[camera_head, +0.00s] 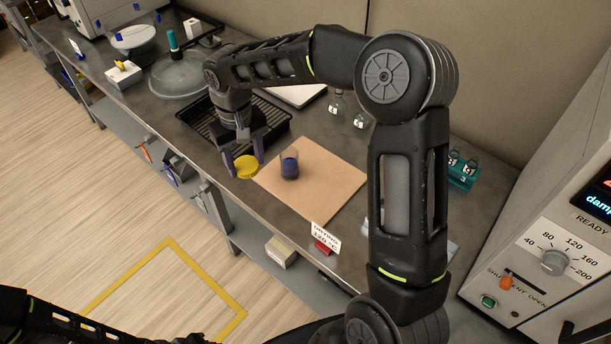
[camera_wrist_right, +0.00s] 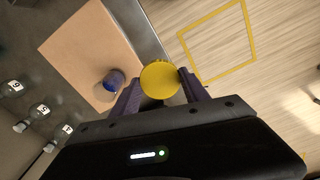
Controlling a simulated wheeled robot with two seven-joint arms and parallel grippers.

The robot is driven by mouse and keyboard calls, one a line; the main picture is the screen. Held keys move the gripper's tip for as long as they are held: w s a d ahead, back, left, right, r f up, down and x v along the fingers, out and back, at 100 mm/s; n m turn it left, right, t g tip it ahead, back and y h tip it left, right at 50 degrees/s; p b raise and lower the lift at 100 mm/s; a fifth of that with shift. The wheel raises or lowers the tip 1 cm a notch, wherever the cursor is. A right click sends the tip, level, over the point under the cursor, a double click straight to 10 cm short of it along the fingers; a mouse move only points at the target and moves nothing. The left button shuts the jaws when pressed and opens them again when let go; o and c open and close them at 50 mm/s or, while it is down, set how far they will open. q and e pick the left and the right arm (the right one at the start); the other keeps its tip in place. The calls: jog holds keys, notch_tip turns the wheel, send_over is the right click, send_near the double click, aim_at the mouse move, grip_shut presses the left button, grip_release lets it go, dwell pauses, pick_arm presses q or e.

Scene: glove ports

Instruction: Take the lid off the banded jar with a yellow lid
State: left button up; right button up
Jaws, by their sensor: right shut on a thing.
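The yellow lid (camera_head: 246,168) is between the fingers of my right gripper (camera_head: 243,158), which is shut on it. In the right wrist view the lid (camera_wrist_right: 160,78) shows as a round yellow disc between the purple fingers (camera_wrist_right: 161,90). The jar (camera_head: 289,167) stands upright on the tan board, a clear vessel with dark blue in its lower part and no lid on it. The jar also shows in the right wrist view (camera_wrist_right: 113,83), just left of the lid and apart from it. My left gripper is out of view; only part of the left arm shows at the lower left.
The tan board (camera_head: 322,187) lies on the grey bench, with a black tray (camera_head: 268,118) behind it. A sign and a red block (camera_head: 321,247) are near the front edge. Small glass bottles (camera_head: 360,121) stand behind. An oven (camera_head: 545,235) is at the right.

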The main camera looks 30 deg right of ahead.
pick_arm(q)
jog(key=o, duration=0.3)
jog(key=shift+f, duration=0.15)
pick_arm(e)
jog(key=shift+d+f, duration=0.1)
jog(key=shift+d, duration=0.15)
pick_arm(q)
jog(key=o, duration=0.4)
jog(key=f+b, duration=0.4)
jog(key=b, duration=0.1)
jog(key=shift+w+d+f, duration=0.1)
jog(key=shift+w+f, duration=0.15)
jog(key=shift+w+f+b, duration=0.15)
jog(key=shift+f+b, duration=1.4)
jog(key=shift+b, duration=0.25)
pick_arm(e)
jog(key=s+d+f+n, duration=0.1)
jog(key=s+d+n, duration=0.1)
jog(key=d+n, duration=0.6)
jog(key=s+d+f+n, duration=0.1)
jog(key=s+d+n, duration=0.1)
jog(key=d+n, duration=0.7)
jog(key=shift+s+d+f+n, duration=0.15)
jog(key=shift+d+f+n, duration=0.15)
jog(key=shift+n, duration=1.8)
